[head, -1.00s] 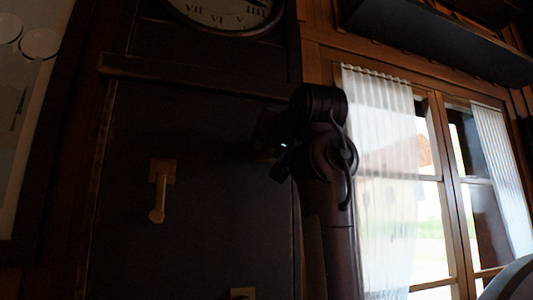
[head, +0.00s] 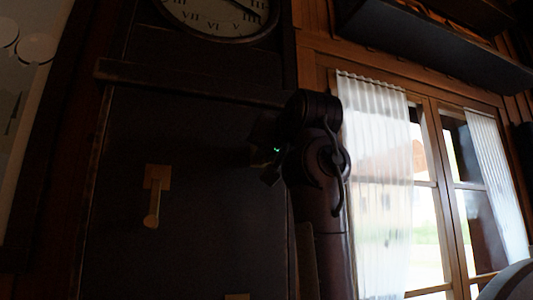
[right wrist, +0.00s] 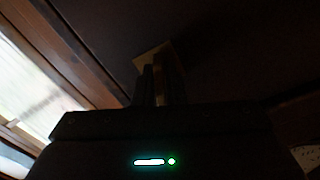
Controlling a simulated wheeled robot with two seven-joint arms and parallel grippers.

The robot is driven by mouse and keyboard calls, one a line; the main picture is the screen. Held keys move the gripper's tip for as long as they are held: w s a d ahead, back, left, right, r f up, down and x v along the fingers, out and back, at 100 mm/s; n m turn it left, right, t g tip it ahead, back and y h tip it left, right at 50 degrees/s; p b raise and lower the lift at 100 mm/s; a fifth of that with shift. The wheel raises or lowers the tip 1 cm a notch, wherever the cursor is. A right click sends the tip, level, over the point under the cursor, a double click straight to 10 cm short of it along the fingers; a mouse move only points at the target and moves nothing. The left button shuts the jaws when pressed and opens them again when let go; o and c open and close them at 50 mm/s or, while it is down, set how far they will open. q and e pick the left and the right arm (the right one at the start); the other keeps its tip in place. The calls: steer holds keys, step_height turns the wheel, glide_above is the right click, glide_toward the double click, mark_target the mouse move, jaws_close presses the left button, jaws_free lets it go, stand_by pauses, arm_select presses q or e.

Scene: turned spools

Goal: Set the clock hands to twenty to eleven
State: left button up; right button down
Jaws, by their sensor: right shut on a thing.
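The clock (head: 212,22) is at the top of the head view, cut off by the frame edge. Its pale face shows the lower numerals, and a dark hand seems to point toward IIII; the rest is out of view. A brass lever (head: 152,205) hangs down from its plate on the dark case front. My right gripper (head: 266,165) is dark against the case, right of that lever. In the right wrist view, its fingers (right wrist: 158,85) are shut on a second brass lever, mostly hidden, with its plate (right wrist: 150,57) behind. My left gripper is not in view.
Another brass piece (head: 237,297) shows at the bottom edge of the head view. A ledge (head: 180,82) crosses the case under the clock. A curtained window (head: 440,200) is at the right, with a dark shelf (head: 430,50) above it.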

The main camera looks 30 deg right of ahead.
steer(key=shift+m, duration=0.7)
steer(key=m, duration=0.4)
steer(key=shift+m, duration=0.3)
steer(key=m, duration=0.3)
steer(key=shift+a+m+b, duration=0.1)
steer(key=shift+m+b, duration=0.2)
steer(key=m, duration=0.3)
steer(key=shift+m, duration=0.4)
steer(key=m, duration=0.5)
steer(key=shift+r+b, duration=0.1)
steer(key=shift+b, duration=0.3)
steer(key=m, duration=0.6)
steer(key=shift+s+r, duration=0.1)
steer(key=c, duration=1.5)
jaws_free()
steer(key=shift+c, duration=0.2)
steer(key=shift+w, duration=0.2)
